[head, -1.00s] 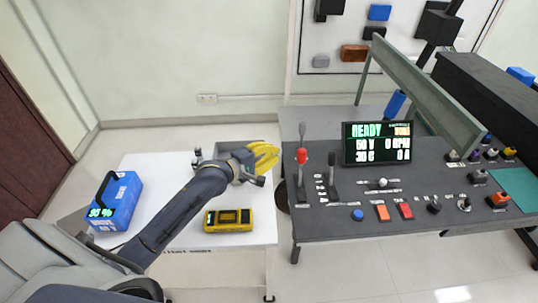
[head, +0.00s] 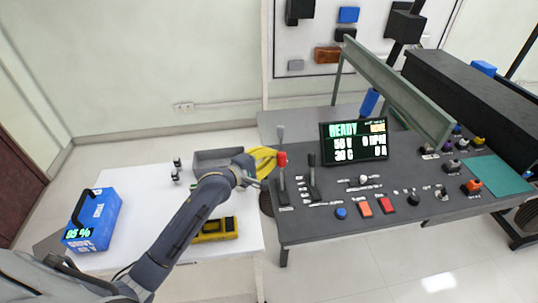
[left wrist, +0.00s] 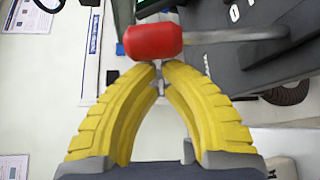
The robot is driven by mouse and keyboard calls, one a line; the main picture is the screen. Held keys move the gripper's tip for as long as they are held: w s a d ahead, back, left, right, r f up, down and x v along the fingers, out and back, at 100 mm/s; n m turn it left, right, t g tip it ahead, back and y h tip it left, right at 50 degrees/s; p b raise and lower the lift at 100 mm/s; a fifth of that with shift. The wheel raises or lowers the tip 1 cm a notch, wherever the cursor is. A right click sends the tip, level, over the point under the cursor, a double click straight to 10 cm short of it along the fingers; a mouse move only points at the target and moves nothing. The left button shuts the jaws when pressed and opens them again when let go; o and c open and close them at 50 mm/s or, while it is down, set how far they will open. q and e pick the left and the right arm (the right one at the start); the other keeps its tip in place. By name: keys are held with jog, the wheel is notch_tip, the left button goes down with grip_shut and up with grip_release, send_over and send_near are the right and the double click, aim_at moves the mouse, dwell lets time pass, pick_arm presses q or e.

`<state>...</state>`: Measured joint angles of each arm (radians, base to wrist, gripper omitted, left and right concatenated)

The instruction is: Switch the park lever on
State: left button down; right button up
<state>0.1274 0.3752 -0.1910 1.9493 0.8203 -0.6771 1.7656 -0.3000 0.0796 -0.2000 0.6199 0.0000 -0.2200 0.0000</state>
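An upright grey lever with a red collar (head: 282,159) stands at the left edge of the dark console (head: 300,226). A second, black lever (head: 312,178) stands to its right; I cannot read which label says park. My left gripper (head: 274,160), with yellow fingers, is just left of the red collar, at its height. In the left wrist view the fingertips (left wrist: 160,66) come together, with nothing seen held between them. The red collar (left wrist: 153,41) lies across just beyond the tips; whether they touch it I cannot tell. My right gripper is not in view.
A screen (head: 354,142) reading READY stands behind the console's buttons. A white table (head: 130,215) at left holds a blue box (head: 92,219), a yellow device (head: 216,230) partly behind my arm, and a grey tray (head: 205,160). A green rail (head: 400,90) slants over the console.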

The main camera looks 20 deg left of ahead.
aim_at(278, 159)
pick_arm(q)
jog(key=shift+s, duration=0.1)
dwell(0.3)
jog(key=shift+s+d+r+m+t, duration=0.2)
jog(key=shift+s+r+m+t, duration=0.05)
jog(key=shift+s+m+t, duration=0.05)
jog(key=shift+s, duration=0.1)
jog(key=s+m, duration=0.1)
jog(key=s+d+m+t, duration=0.1)
jog(key=s+d+r+m+t+h, duration=0.1)
jog(key=shift+s, duration=0.25)
jog(key=shift+s+d+r+m+h, duration=0.15)
jog(key=shift+s+d+m+h, duration=0.2)
jog(key=shift+s, duration=0.2)
jog(key=shift+s+d+t, duration=0.15)
jog(key=shift+s+t, duration=0.15)
jog(key=shift+s, duration=0.2)
